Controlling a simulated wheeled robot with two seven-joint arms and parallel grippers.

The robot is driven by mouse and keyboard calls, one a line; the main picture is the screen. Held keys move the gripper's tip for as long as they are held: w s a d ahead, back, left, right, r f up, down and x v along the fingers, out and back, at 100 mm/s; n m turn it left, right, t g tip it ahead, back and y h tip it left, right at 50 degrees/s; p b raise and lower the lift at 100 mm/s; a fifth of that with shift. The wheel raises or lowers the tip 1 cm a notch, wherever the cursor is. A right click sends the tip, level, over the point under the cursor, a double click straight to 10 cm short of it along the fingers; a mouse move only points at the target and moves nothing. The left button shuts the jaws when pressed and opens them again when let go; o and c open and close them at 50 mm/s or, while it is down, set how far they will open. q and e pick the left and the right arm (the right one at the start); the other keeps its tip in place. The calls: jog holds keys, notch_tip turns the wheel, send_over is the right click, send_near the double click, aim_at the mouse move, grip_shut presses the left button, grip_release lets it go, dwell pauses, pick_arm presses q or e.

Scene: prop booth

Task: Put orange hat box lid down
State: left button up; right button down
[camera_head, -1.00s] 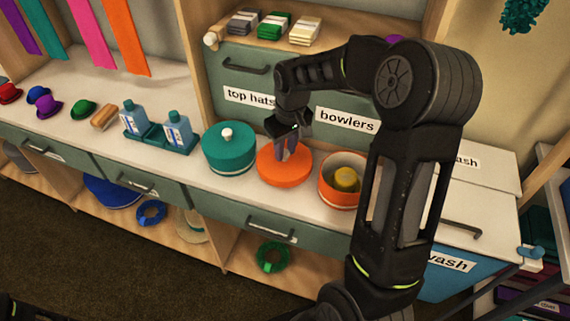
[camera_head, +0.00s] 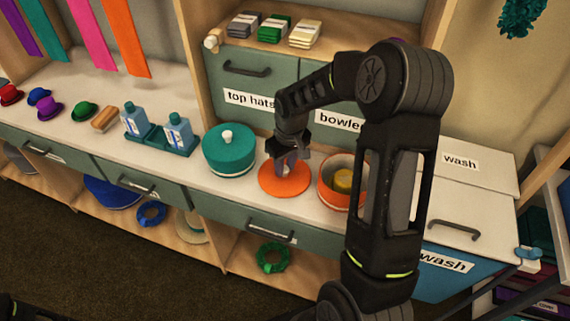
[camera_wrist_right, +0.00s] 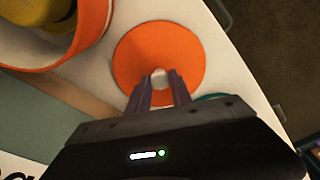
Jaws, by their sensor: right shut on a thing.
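The orange hat box lid (camera_head: 272,184) is a flat round disc between the teal hat box (camera_head: 228,155) and the open orange hat box (camera_head: 333,199). It looks level and at or very near the white countertop; I cannot tell if it touches. My right gripper (camera_head: 286,168) is above the lid, fingers pointing down. In the right wrist view, the fingers (camera_wrist_right: 158,88) close around the pale knob (camera_wrist_right: 159,78) at the middle of the lid (camera_wrist_right: 165,52). The open box holds something yellow (camera_wrist_right: 48,12). My left gripper is not in view.
Two blue bottles (camera_head: 179,132) in a teal tray and small coloured hats (camera_head: 84,110) stand left on the countertop (camera_head: 305,212). Drawers labelled top hats and bowlers stand behind. Little counter is free around the lid.

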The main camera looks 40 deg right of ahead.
aim_at(288, 178)
jog(key=shift+f, duration=0.2)
jog(key=c, duration=1.1)
grip_release()
jog(key=shift+c, duration=0.2)
jog(key=shift+r, duration=0.2)
notch_tip(288, 178, up, 12)
jog(key=s+b, duration=0.1)
jog(key=shift+s, duration=0.2)
